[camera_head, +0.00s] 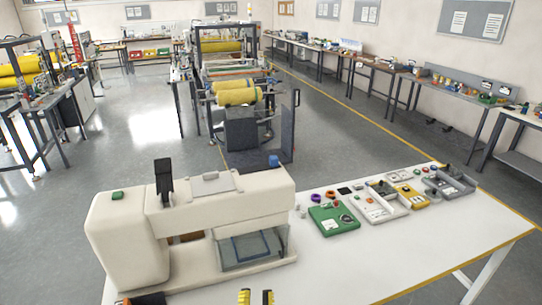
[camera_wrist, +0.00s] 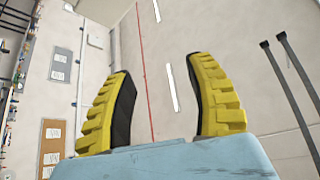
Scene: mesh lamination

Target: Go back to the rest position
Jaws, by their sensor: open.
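My gripper (camera_wrist: 161,102) shows in the wrist view with its two yellow, black-padded fingers spread apart and nothing between them. Behind the fingers that view shows a pale wall with noticeboards, seen sideways. In the head view the yellow fingertips of my gripper (camera_head: 256,297) just enter at the bottom edge, in front of the white table (camera_head: 350,262). The rest of my gripper is out of that frame. A cream bench machine (camera_head: 190,220) stands on the table's left part, beyond the fingertips, with a clear-sided chamber at its right end.
A green tray (camera_head: 328,224), a white tray (camera_head: 388,214) and a grey tray (camera_head: 450,187) with small parts lie along the table's far right side. The table's front right is bare. Beyond it are a dark panelled stand (camera_head: 242,134), machines with yellow rolls (camera_head: 237,92) and wall benches.

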